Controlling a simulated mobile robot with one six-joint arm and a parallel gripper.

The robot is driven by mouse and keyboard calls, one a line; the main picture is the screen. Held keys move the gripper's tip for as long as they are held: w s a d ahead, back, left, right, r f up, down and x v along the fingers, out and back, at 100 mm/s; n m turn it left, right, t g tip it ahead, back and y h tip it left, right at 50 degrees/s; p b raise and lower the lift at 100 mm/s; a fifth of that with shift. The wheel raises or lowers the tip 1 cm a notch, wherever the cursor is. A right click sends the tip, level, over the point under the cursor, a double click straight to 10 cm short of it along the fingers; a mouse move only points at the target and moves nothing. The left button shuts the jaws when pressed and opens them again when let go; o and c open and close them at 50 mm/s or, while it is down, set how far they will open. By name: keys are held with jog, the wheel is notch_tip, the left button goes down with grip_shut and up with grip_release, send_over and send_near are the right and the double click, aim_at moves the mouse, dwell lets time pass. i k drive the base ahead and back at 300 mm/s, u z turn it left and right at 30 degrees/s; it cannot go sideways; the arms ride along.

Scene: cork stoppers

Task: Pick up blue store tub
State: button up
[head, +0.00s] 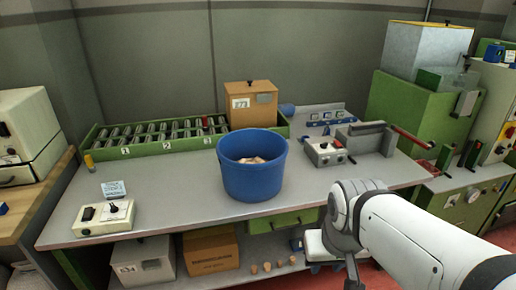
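The blue store tub (251,178) stands upright on the grey workbench, near the middle of its front part. It is open at the top, and several pale tan pieces, which look like corks, lie inside. My white arm comes in from the lower right, and its near joint is to the right of the tub and in front of the bench. My gripper (352,272) shows only as a dark part below that joint at the bottom edge. It is apart from the tub. Its fingers cannot be made out, and I see nothing held.
Behind the tub are a green rack (160,137) of metal cylinders and a brown box (251,104). A grey device (328,152) stands to the right, a control box (104,217) at the left. Bare grey bench (175,205) lies left of the tub. Several corks sit on the shelf below.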

aim_at(253, 161)
jog(key=z, duration=0.2)
jog(key=i, duration=1.25)
jog(key=u, duration=0.65)
